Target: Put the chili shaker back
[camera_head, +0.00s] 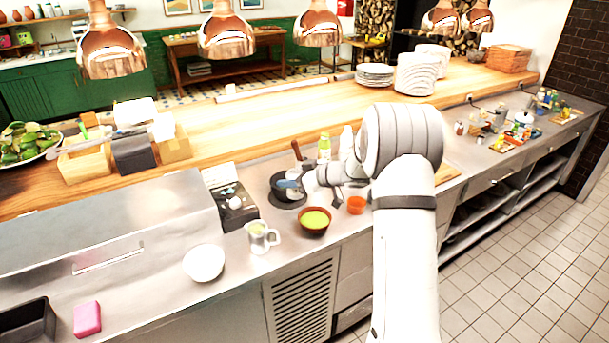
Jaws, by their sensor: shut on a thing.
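My white arm reaches in from the right over the steel counter. My gripper (306,183) is at its end, just above and right of a dark round pan (287,203). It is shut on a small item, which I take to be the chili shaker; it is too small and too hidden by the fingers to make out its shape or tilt. No other chili shaker can be told apart with certainty.
Near my gripper stand a bowl of green food (315,220), an orange cup (356,205), a glass jug (261,238) and a green-labelled bottle (324,147). A white bowl (204,263) is at front left. Small jars and bottles (500,124) crowd the far right counter.

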